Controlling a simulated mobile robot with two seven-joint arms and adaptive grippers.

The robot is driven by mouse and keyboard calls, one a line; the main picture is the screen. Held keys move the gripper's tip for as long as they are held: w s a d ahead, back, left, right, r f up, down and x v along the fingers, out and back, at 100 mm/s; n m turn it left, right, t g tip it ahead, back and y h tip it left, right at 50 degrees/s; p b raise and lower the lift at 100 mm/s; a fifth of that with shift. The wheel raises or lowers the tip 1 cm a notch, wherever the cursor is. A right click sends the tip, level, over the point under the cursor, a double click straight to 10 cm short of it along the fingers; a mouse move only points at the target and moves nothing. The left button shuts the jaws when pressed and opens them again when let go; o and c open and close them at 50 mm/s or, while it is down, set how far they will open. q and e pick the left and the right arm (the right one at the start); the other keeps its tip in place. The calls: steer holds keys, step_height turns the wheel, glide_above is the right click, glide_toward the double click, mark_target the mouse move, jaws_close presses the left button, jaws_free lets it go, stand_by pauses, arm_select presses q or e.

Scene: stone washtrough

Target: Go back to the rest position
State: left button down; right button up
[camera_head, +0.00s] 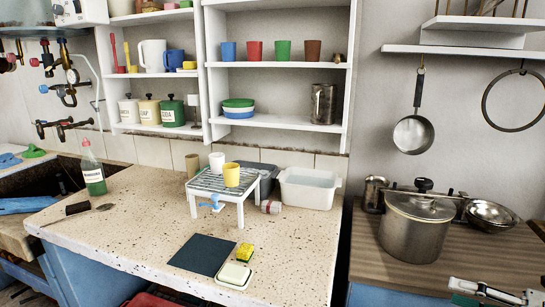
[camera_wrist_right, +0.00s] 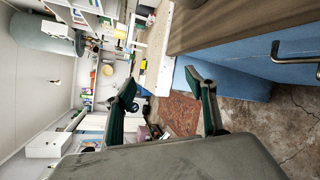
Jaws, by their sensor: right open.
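My right gripper (camera_head: 462,292) shows at the bottom right corner of the head view, in front of the wooden counter (camera_head: 365,262) and apart from the things on it. Its arm is mostly cut off by the picture edge. In the right wrist view the two dark green fingers of this gripper (camera_wrist_right: 165,82) stand wide apart with nothing between them. Beyond them are the floor, a reddish rug (camera_wrist_right: 181,112) and blue cabinet fronts, seen sideways. My left gripper is in neither view.
The speckled counter (camera_head: 130,232) holds a white rack (camera_head: 240,210) with cups, a sponge (camera_head: 245,252), a soap dish (camera_head: 235,275) and a dark mat (camera_head: 202,254). Shelves hang above.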

steer(key=s+a+f+m+t+h+p, duration=0.1)
steer(key=s+a+f+m+t+h, duration=0.25)
steer(key=f+m, duration=0.55)
steer(key=s+a+f+m+h+p, duration=0.1)
steer(key=s+a+f+m+h, duration=0.2)
steer(key=s+a+f+m, duration=0.5)
steer(key=s+a+f+m+g+h+p, duration=0.1)
steer(key=s+a+f+m+g+h, duration=0.1)
steer(key=s+a+f+m, duration=0.6)
steer(key=a+f+m+g, duration=0.1)
steer(key=a+m, duration=0.2)
steer(key=m, duration=0.1)
steer(key=shift+s+f+g+p, duration=0.15)
steer(key=shift+f+g+p, duration=0.2)
steer(key=shift+p, duration=0.05)
